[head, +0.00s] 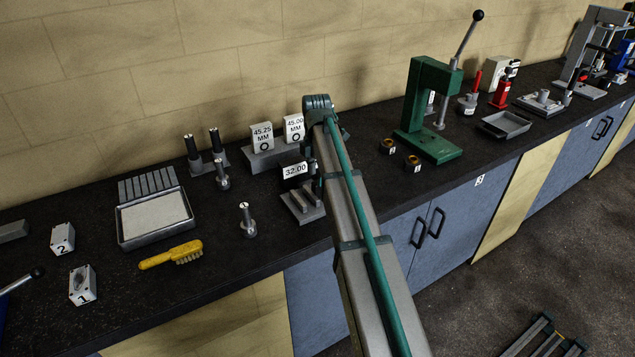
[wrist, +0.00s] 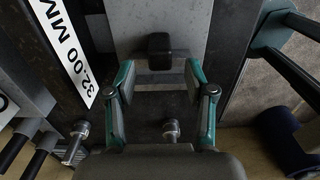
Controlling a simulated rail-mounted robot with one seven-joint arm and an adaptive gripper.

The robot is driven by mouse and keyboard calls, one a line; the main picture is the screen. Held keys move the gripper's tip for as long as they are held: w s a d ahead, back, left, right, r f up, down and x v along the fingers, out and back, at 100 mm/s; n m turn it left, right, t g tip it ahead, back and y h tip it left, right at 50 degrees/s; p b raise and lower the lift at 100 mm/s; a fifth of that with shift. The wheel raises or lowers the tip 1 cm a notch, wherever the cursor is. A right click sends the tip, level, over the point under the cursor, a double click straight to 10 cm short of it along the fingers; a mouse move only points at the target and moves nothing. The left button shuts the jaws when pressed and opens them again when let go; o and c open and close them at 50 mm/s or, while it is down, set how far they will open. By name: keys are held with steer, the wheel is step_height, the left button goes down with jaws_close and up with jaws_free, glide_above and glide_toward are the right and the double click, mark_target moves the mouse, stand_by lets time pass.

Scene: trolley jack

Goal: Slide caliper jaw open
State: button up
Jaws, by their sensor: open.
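The caliper (head: 303,207) stands on the dark bench, a grey fixture beside a white label reading 32.00 (head: 295,170). My arm partly covers its right side. In the wrist view, a black knob (wrist: 160,46) sticks up from a grey metal part (wrist: 165,17), with the 32.00 MM label (wrist: 66,48) to its left. My gripper (wrist: 160,72) is open. Its two green-edged fingers stand apart at left and right, with the knob centred just past their tips. I see no contact with the knob. In the head view my arm mostly hides my gripper.
Two gauges marked 45.25 (head: 262,137) and 45.00 (head: 294,127) stand behind the caliper. Steel pins (head: 247,221) stand to its left. A tray (head: 154,218) and a yellow brush (head: 171,254) lie further left. A green press (head: 432,110) stands to the right.

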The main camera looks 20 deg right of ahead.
mark_target(315, 191)
steer(key=shift+f+p, duration=0.5)
steer(key=shift+f, duration=1.7)
jaws_close()
